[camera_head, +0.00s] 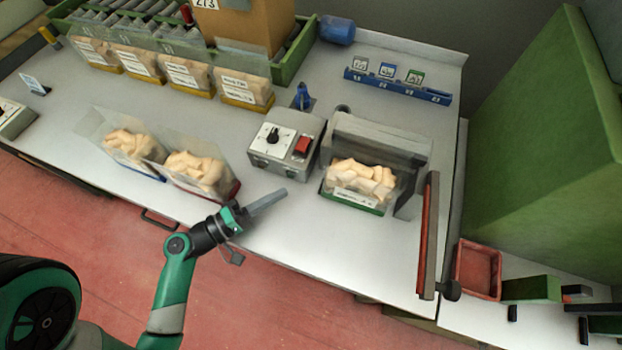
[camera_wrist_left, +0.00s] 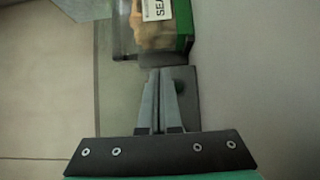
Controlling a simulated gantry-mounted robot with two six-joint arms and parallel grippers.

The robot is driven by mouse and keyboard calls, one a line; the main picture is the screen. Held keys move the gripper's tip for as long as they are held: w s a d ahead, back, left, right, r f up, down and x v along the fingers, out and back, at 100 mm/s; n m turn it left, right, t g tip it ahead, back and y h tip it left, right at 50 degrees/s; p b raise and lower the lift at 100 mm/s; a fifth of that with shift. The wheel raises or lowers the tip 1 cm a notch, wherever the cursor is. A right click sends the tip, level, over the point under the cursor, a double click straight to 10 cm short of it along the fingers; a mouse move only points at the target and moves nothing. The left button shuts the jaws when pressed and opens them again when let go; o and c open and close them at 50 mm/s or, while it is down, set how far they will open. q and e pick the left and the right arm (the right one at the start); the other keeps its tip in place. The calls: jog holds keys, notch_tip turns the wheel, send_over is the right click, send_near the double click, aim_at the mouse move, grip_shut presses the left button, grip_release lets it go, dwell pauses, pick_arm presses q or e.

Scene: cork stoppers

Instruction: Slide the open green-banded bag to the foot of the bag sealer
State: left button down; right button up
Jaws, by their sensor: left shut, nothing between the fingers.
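The green-banded bag (camera_head: 356,208) stands upright at the front of the bag sealer (camera_head: 385,135), filled with pale corks and bearing a white label. Its green band runs along its bottom edge. I cannot tell whether it touches the sealer. My left gripper (camera_head: 282,194) is shut and empty, low over the table's front edge, left of the bag with a gap between them. In the left wrist view the shut fingers (camera_wrist_left: 160,78) point toward the bag (camera_wrist_left: 160,25), which is cut off at the top. My right gripper is not in view.
Two cork-filled bags (camera_head: 195,172) stand left of the control box (camera_head: 285,145). Several yellow-banded bags (camera_head: 245,88) stand along the back. A red-edged lever (camera_head: 428,235) sticks out right of the sealer. A red bin (camera_head: 478,270) is at the right. The front-middle table is clear.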

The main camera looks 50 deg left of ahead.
pick_arm(q)
jog(key=shift+w+d+r+p, duration=0.1)
jog(key=shift+w+r+p, duration=0.15)
jog(key=shift+w+p, duration=0.3)
jog(key=shift+w+d+r+h+p, duration=0.1)
jog(key=shift+w+h+p, duration=0.2)
jog(key=shift+w+p, duration=0.3)
jog(key=w, duration=0.5)
jog(key=w+b, duration=0.1)
jog(key=w, duration=0.1)
jog(key=shift+w+d+f, duration=0.2)
jog(key=shift+w+f, duration=0.1)
jog(key=shift+w, duration=0.1)
